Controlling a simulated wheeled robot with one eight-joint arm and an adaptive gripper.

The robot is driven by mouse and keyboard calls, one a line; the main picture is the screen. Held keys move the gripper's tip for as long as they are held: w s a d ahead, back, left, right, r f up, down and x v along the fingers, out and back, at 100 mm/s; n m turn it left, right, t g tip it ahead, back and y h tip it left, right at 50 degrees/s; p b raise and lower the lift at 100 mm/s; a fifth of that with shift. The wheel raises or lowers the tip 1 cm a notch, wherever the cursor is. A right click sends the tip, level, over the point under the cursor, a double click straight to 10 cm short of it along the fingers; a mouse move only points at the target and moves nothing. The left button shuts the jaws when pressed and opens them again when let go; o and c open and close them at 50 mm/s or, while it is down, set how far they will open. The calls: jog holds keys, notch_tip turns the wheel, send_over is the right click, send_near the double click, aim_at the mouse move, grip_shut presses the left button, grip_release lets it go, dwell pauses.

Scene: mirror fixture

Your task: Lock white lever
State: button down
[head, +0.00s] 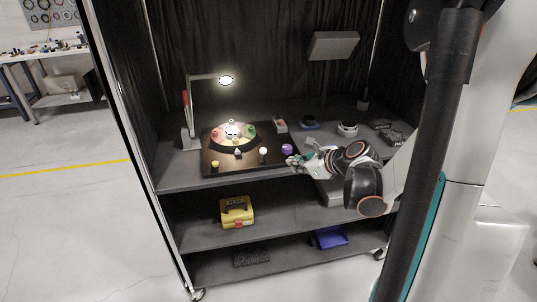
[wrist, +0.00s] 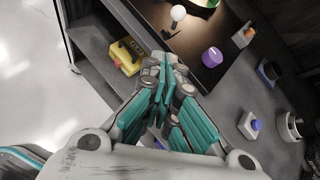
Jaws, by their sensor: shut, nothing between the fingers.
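The mirror fixture is a dark board (head: 215,165) on the upper shelf, with a round fixture (head: 232,130) in its middle. A white ball-topped lever (head: 263,151) stands at the board's front edge; it also shows at the top of the wrist view (wrist: 177,13). A purple knob (head: 287,148) is to its right, and it shows in the wrist view (wrist: 212,57) too. My gripper (head: 291,160) is just in front of the purple knob, right of the white lever and apart from it. In the wrist view my gripper (wrist: 165,62) has its fingers together, with nothing held.
A yellow knob (head: 215,164) sits at the board's front left. A lamp (head: 205,78) rises behind the board's left side. A yellow toolbox (head: 237,212) and a blue bin (head: 330,237) are on lower shelves. Small devices (head: 347,129) stand right of the board.

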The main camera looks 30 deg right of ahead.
jog(key=shift+s+d+f+m, duration=0.1)
jog(key=shift+s+d+m, duration=0.2)
jog(key=shift+d+m, duration=0.45)
jog(key=shift+w+f, duration=0.1)
jog(key=b, duration=0.4)
send_near(263, 154)
jog(key=shift+w+f, duration=2.05)
jog(key=shift+f, duration=0.65)
jog(key=shift+d, duration=0.2)
jog(key=shift+r, duration=0.15)
jog(key=shift+w+r+p, duration=0.15)
jog(key=shift+w+p, duration=0.05)
jog(key=shift+p, duration=0.2)
